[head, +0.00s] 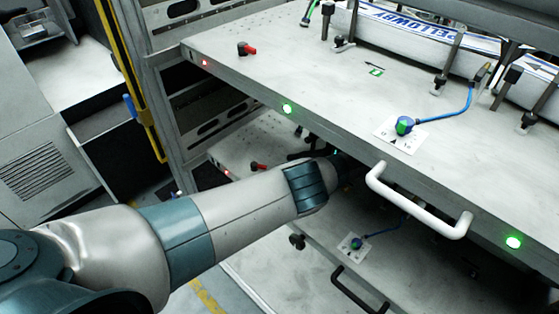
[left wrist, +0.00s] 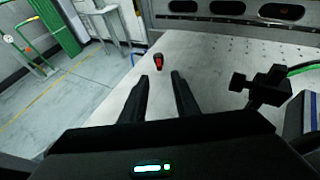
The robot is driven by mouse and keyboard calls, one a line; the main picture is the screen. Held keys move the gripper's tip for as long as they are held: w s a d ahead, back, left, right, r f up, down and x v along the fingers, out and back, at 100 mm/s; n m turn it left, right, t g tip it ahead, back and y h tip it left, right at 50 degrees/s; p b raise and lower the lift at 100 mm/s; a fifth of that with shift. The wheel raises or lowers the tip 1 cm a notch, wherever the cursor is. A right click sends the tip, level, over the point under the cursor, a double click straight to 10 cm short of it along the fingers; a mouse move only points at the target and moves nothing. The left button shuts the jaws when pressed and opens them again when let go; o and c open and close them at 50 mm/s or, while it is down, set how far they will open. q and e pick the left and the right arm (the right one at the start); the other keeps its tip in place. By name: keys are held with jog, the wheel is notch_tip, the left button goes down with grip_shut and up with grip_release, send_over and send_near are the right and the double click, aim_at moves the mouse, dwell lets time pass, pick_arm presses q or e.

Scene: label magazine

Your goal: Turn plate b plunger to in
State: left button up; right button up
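Two red-handled plungers show in the head view: one on the upper plate (head: 300,75) at its far left, the upper plunger (head: 247,48), and one on the lower plate (head: 232,142), the lower plunger (head: 258,167). I cannot tell by any label which plate is b. My left arm reaches in below the upper plate's edge, and its gripper is hidden there in the head view. In the left wrist view my left gripper (left wrist: 160,77) is open and empty. A red plunger (left wrist: 158,61) stands just beyond its fingertips, apart from them. My right gripper is not in view.
The upper plate's front edge with a white handle (head: 418,205) overhangs my left arm. A black clamp (left wrist: 262,87) with a green hose stands right of the fingers. Blue-cabled knobs, one at the upper plate's middle (head: 404,125), sit on white labels. Open floor lies left of the plate.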

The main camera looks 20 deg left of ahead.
aim_at(265, 166)
pick_arm(q)
jog(key=shift+s+r, duration=0.15)
jog(key=shift+s, duration=0.05)
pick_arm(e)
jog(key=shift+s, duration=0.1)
pick_arm(q)
jog(key=shift+a, duration=0.15)
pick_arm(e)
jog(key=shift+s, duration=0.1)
